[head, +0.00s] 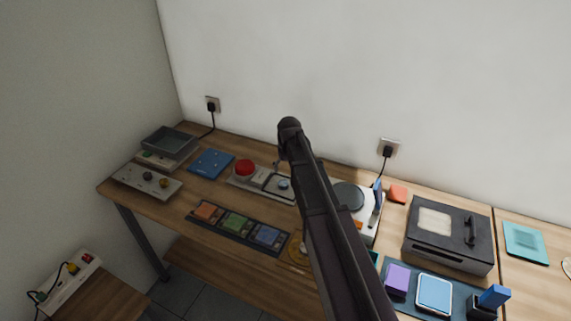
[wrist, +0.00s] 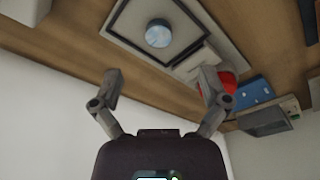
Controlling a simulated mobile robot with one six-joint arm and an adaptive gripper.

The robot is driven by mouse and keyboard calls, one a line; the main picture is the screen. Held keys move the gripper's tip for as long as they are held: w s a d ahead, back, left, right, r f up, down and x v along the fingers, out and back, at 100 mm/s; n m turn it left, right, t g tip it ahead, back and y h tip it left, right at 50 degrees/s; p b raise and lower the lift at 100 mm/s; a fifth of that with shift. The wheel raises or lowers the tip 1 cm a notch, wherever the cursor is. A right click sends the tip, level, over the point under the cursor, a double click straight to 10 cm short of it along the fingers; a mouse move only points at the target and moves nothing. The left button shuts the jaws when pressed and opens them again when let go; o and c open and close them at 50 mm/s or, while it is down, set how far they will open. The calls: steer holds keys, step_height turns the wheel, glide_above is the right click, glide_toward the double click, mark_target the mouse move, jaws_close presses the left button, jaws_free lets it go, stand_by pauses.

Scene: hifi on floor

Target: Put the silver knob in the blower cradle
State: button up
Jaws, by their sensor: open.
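A round, pale silver-blue knob (wrist: 158,33), which looks like the silver knob, sits in a dark square frame in the wrist view. In the head view my arm hides most of the gripper. I cannot tell for sure which thing is the blower cradle.
A red button (head: 245,167) stands left of the knob. A blue board (head: 211,163), a grey tray (head: 169,142) and a panel with knobs (head: 146,188) lie further left. A strip of coloured squares (head: 237,226) lies in front. A black box (head: 448,240) stands right.

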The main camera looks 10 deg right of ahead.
steer(key=s+m+g, duration=0.1)
steer(key=s, duration=2.3)
steer(key=shift+s+m+g, duration=0.3)
steer(key=shift+s, duration=0.05)
